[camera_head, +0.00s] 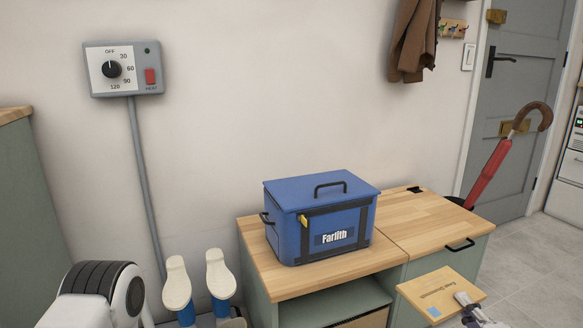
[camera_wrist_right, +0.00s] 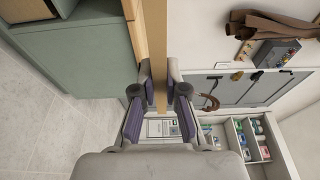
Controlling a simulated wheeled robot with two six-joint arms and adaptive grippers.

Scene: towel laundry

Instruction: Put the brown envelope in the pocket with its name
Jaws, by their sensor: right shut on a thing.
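The brown envelope (camera_head: 425,292) is a flat tan rectangle with a small blue mark and a line of print too small to read. My right gripper (camera_head: 468,312) is shut on its lower right edge, in front of the bench. In the right wrist view the envelope (camera_wrist_right: 155,45) shows edge-on as a tan strip between the fingers of my right gripper (camera_wrist_right: 161,92). A blue box (camera_head: 318,205) with a black-framed front marked "Farlith" stands on the bench. I cannot tell whether that front is a pocket. My left gripper is not in view.
The wooden-topped bench (camera_head: 415,217) is clear right of the box, with a lid handle there. A red umbrella (camera_head: 489,175) stands at its far right end. Two pale-soled shoes (camera_head: 177,285) stand left of the bench. A dial box (camera_head: 123,69) is on the wall.

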